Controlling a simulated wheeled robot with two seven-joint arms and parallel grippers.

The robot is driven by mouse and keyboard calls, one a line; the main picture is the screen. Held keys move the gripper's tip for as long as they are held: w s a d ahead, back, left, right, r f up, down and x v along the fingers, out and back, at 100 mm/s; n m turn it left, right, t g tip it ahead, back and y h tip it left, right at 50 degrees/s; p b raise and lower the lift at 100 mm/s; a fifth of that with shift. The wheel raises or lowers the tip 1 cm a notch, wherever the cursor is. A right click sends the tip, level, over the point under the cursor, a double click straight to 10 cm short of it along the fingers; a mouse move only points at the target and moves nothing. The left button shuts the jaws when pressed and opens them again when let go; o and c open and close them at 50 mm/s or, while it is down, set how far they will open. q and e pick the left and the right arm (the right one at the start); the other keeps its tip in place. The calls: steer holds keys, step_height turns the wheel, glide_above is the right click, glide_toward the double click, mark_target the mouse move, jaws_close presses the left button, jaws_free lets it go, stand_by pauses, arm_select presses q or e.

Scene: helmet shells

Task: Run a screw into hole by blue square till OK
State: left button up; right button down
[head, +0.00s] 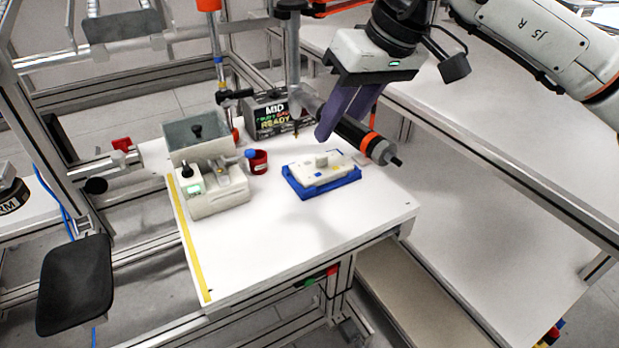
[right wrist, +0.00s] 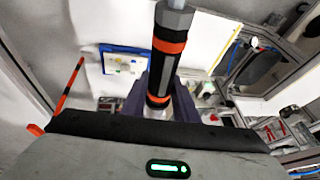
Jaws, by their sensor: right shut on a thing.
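My right gripper (head: 333,120) has purple fingers shut on a black screwdriver (head: 357,135) with orange bands. The tool lies tilted above the table, beyond and right of the workpiece, and is apart from it. In the right wrist view the screwdriver (right wrist: 165,60) runs up from between the fingers. A white part (head: 322,170) sits in a blue tray (head: 325,188); small blue and yellow marks show on its top, too small to tell the holes. The part also shows in the right wrist view (right wrist: 124,63). My left gripper is not in view.
A screw feeder (head: 215,190) stands on the left of the white table (head: 300,250), with a red cup (head: 259,162) beside it. A controller (head: 275,117) at the back reads READY. A yellow strip (head: 192,245) marks the left edge. The table's front is clear.

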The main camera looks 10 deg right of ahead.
steer(key=d, duration=0.2)
steer(key=shift+w+d, duration=0.15)
steer(key=shift+d, duration=0.2)
steer(key=shift+f, duration=0.15)
steer(key=shift+f+b, duration=1.65)
steer(key=shift+f, duration=0.55)
steer(key=shift+f+b, duration=1.45)
steer(key=shift+f, duration=0.65)
